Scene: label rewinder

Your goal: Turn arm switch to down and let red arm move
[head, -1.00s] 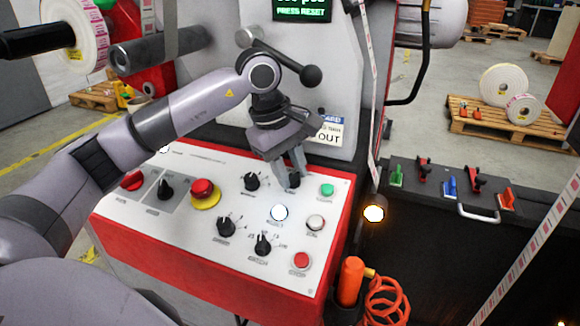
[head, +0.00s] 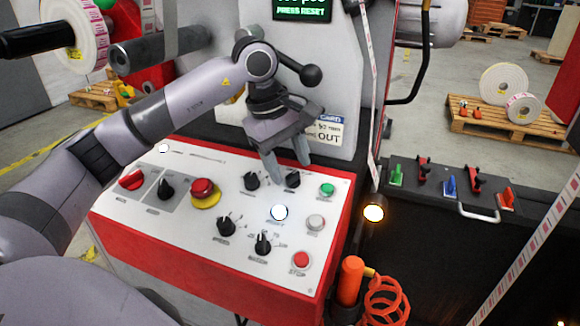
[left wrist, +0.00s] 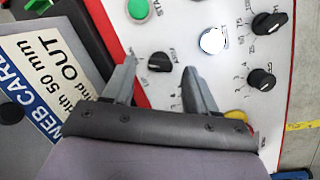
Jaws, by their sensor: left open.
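The white control panel (head: 190,228) with red sides carries several black knobs. The black knob in its upper right part (head: 292,179) appears to be the arm switch; its label is not readable in the head view. It also shows in the left wrist view (left wrist: 160,62), between and just beyond the fingertips. My left gripper (head: 290,174) is open at this knob, fingers apart and holding nothing. It also shows in the left wrist view (left wrist: 160,80). A red machine part (head: 150,78) stands behind the grey roller; I cannot tell whether it is the red arm.
The green button (head: 327,190) is right of the knob, and another black knob (head: 252,181) is left of it. A lit white button (head: 279,212) sits below. A red emergency button (head: 203,189) stands up from the panel. The machine's pale front plate rises behind my gripper.

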